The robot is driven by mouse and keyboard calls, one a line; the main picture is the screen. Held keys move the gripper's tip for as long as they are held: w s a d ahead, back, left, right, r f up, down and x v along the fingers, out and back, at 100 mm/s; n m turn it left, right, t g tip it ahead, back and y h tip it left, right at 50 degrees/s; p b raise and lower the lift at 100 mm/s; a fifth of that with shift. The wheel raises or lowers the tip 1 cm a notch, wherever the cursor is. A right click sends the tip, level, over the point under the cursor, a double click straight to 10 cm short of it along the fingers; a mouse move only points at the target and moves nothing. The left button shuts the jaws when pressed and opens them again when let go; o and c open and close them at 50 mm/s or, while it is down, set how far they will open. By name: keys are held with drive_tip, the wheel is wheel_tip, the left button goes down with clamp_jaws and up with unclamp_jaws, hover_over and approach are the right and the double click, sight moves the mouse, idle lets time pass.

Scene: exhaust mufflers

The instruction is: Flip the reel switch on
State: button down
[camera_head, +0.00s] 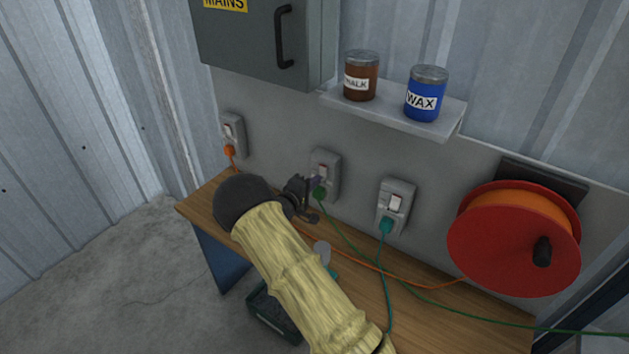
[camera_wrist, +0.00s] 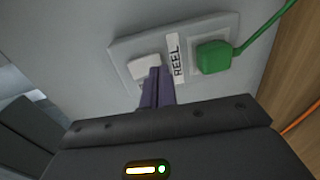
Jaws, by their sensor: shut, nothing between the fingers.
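The wall socket labelled REEL (camera_wrist: 178,55) fills the upper part of the wrist view, with a green plug (camera_wrist: 213,56) in it. Its white rocker switch (camera_wrist: 143,68) sits beside the label, partly hidden by my fingers. My gripper (camera_wrist: 160,72) is shut and empty, its purple-grey fingertips at the rocker's edge; I cannot tell whether they touch it. In the head view this is the middle socket (camera_head: 328,163), with the green plug (camera_head: 319,193) low on it and a bit of red on its switch. My gripper (camera_head: 316,183) is in front of it there.
A socket with an orange plug (camera_head: 229,151) is to the left, and one with a teal plug (camera_head: 386,225) to the right. A shelf (camera_head: 395,108) with two tins hangs above. A red cable reel (camera_head: 505,240) is at right. Cables cross the wooden bench (camera_head: 440,303).

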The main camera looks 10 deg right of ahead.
drive_tip(key=f+b+v, duration=0.2)
drive_tip(key=f+v, duration=0.1)
drive_tip(key=v, duration=1)
drive_tip(key=s+d+r+m+g+y, duration=0.3)
drive_tip(key=s+r+m+y, duration=0.25)
drive_tip(key=y, duration=0.45)
drive_tip(key=s+d+r+m+g+y, duration=0.1)
drive_tip(key=s+d+r+g, duration=0.1)
drive_tip(key=s, duration=0.9)
drive_tip(key=s+d+r+m+g+y, duration=0.1)
drive_tip(key=s+d+g, duration=0.3)
drive_tip(key=s, duration=0.8)
drive_tip(key=shift+d+r+m, duration=0.25)
drive_tip(key=shift+r+m, duration=0.4)
drive_tip(key=shift+w, duration=0.1)
